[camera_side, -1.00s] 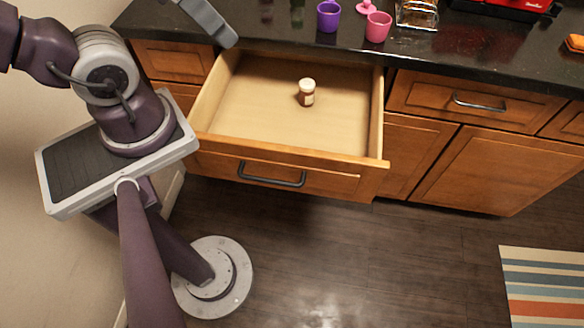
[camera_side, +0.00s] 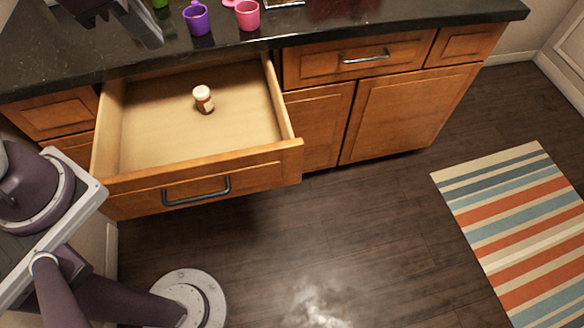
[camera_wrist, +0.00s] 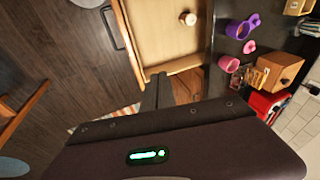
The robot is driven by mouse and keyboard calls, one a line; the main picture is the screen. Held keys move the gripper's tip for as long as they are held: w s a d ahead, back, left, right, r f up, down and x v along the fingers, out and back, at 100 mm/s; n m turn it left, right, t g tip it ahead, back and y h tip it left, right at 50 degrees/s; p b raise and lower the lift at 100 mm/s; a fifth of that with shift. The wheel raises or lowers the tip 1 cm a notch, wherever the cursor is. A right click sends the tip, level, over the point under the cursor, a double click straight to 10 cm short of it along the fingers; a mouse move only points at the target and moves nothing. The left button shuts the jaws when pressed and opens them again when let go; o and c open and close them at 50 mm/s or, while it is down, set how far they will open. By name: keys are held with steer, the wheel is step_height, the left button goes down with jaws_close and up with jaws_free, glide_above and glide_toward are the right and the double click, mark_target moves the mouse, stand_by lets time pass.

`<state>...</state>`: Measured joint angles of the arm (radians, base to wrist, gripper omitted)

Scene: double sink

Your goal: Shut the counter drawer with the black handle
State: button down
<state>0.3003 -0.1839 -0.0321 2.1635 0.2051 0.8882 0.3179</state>
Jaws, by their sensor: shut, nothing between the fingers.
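The wooden counter drawer (camera_side: 245,166) is pulled well out from under the black counter. Its black bar handle (camera_side: 197,193) is on the front panel. In the wrist view the drawer's light interior (camera_wrist: 150,25) is at the top, with the handle (camera_wrist: 110,28) to its left. A small white-capped bottle (camera_side: 203,101) stands inside the drawer. My gripper (camera_wrist: 160,78) is shut and empty. In the wrist view its tips appear just below the drawer's side, apparently apart from the handle. In the side view a grey part of my arm is over the counter; the fingertips are not clear.
A purple cup (camera_side: 198,20) and a pink cup (camera_side: 247,14) stand on the black counter (camera_side: 350,22). A shut drawer with a metal handle (camera_side: 364,57) is to the right. A striped rug (camera_side: 510,210) lies on the floor.

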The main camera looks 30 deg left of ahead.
mark_target(272, 81)
steer(key=w+d+f+m+g+y, duration=0.1)
steer(key=w+d+f+m, duration=0.5)
steer(key=d+f+m, duration=0.3)
steer(key=s+d+f+m+y, duration=0.1)
steer(key=d+f+m, duration=0.8)
steer(key=d+f, duration=0.6)
steer(key=shift+w+a+f, duration=0.8)
steer(key=shift+a+f, duration=0.25)
steer(key=shift+f, duration=0.85)
steer(key=shift+w+a+f, duration=0.85)
steer(key=shift+a+f, duration=0.25)
steer(key=shift+f, duration=0.75)
steer(key=shift+w+a+f, duration=0.8)
steer(key=shift+a+f, duration=0.25)
steer(key=shift+f, duration=0.85)
steer(key=w+a, duration=2)
steer(key=shift+w+a, duration=0.1)
steer(key=shift+a, duration=0.05)
